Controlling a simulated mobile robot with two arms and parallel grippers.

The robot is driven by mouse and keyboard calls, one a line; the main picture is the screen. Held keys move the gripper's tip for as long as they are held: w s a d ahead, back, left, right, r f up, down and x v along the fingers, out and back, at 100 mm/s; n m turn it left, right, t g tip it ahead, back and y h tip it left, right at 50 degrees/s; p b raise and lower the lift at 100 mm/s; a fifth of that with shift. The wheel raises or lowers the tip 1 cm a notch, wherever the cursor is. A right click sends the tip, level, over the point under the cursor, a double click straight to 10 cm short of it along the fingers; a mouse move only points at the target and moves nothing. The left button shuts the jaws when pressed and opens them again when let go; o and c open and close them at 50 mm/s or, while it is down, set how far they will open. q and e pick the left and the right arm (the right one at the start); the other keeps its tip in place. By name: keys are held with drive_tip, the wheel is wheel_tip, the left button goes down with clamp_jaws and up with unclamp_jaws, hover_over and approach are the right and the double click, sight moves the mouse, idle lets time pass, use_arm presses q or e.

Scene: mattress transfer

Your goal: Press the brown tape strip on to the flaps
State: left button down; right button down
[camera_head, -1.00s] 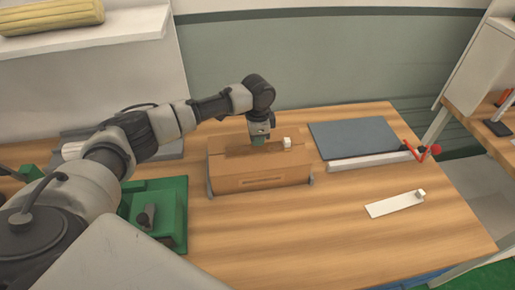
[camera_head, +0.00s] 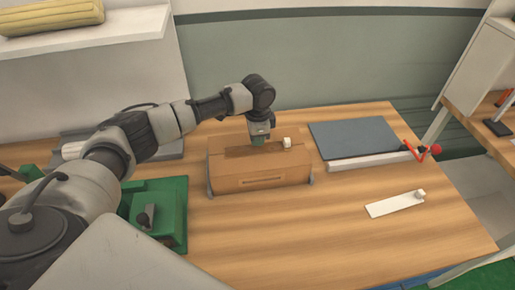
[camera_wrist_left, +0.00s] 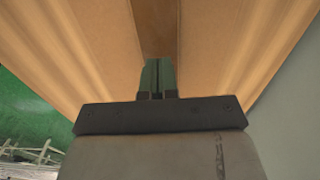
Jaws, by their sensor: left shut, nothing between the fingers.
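A closed cardboard box (camera_head: 262,182) stands on the wooden table in the head view. The strip also shows in the wrist view (camera_wrist_left: 157,28), running between two lighter flaps. My left gripper (camera_head: 258,143) points down at the strip, near the middle of the box top. Its green fingers (camera_wrist_left: 157,68) are closed together and empty. I cannot tell whether the tips touch the strip. My right gripper is not in view.
A grey-blue panel (camera_head: 352,137) lies right of the box, with a white bar (camera_head: 368,161) before it and a red-handled tool (camera_head: 425,152) beside it. A white strip (camera_head: 392,205) lies front right. A green tray (camera_head: 178,226) stands left. The table's front middle is clear.

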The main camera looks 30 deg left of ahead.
use_arm(q)
drive_tip(key=shift+f, duration=0.4)
drive_tip(key=shift+f+b, duration=0.35)
drive_tip(key=shift+f, duration=0.45)
drive_tip(key=shift+f, duration=0.1)
idle(0.8)
wheel_tip(320, 180, up, 7)
drive_tip(key=p, duration=0.8)
idle(0.4)
